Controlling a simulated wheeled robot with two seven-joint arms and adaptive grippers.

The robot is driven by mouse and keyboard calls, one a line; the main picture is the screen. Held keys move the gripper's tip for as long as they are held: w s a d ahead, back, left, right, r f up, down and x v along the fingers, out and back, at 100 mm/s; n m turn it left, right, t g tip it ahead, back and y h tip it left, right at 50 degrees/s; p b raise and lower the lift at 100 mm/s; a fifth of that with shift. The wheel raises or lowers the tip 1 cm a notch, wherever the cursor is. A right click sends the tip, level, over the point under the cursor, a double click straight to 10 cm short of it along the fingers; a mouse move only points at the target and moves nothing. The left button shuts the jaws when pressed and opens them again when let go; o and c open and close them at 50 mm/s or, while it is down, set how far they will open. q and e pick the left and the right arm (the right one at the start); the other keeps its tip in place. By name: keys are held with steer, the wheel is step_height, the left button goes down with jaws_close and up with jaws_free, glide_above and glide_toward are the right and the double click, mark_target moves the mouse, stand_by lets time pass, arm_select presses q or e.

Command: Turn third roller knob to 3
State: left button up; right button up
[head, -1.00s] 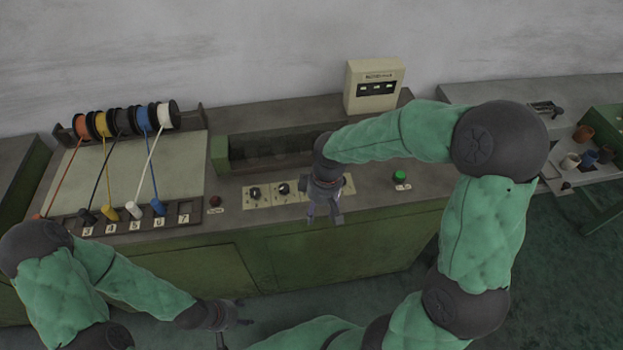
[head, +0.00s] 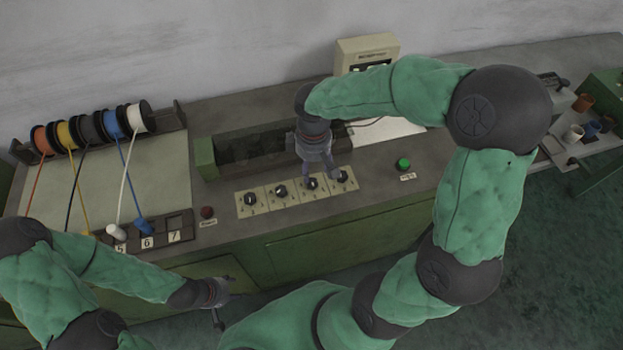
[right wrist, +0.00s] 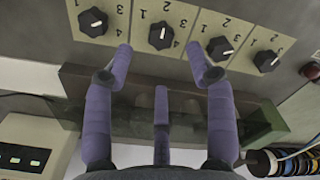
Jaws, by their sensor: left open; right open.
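A row of cream plates with black knobs lies on the bench top. The third roller knob (head: 312,184), counted from the left, also shows in the right wrist view (right wrist: 161,36) with a white pointer line nearly vertical in that picture. Small digits surround it. My right gripper (head: 322,172) is above the panel by the third and fourth knobs. In the right wrist view its open fingers (right wrist: 160,50) stand apart on either side of the third knob; I cannot tell whether they touch it. My left gripper (head: 222,304) is open and empty, low in front of the bench.
The fourth knob (head: 343,176) is close to the right gripper; the second knob (head: 281,191) is on the other side. A green button (head: 403,164) is to the right, a red button (head: 207,212) to the left. Wire spools (head: 90,128) stand at the left. A trough (head: 250,146) lies behind.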

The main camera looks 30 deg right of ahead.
mark_target(313, 182)
step_height(313, 182, down, 8)
steer(key=shift+r+b, duration=0.25)
steer(key=shift+b, duration=0.8)
jaws_close()
